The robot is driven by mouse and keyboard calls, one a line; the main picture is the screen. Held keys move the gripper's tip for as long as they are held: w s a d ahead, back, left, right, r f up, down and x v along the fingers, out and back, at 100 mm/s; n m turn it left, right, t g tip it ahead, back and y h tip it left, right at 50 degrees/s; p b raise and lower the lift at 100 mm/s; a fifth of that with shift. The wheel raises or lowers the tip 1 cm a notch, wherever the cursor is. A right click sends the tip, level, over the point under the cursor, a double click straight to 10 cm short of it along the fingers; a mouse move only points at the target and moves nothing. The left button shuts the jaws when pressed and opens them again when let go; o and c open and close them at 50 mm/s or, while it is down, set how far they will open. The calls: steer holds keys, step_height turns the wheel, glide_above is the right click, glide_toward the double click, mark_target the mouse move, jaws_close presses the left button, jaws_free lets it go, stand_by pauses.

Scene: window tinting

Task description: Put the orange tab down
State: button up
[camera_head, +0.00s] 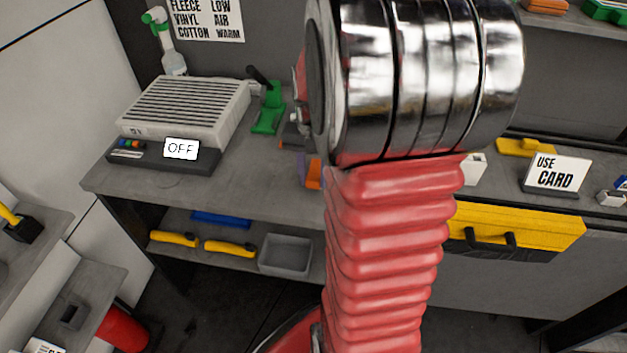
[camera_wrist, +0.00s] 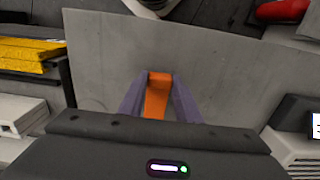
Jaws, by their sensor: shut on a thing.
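The orange tab (camera_wrist: 157,97) is between the two purple-grey fingers of my gripper (camera_wrist: 159,82) in the wrist view, and the fingers are shut on it. Behind it lies the grey bench top (camera_wrist: 210,58). I cannot tell whether the tab touches the bench. In the head view the orange tab (camera_head: 314,174) shows as a small patch left of my red arm, over the bench top (camera_head: 250,150). A purple finger shows beside it. My arm hides much of the bench there.
A grey slatted unit (camera_head: 190,103) with an OFF display (camera_head: 181,149) stands on the bench's left. A USE CARD sign (camera_head: 556,172) stands right. The bench front left of my arm is clear.

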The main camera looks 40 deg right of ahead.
steer(key=shift+f, duration=1)
steer(key=o, duration=1)
steer(key=shift+f, duration=0.1)
step_height(320, 180, up, 12)
steer(key=shift+r, duration=0.1)
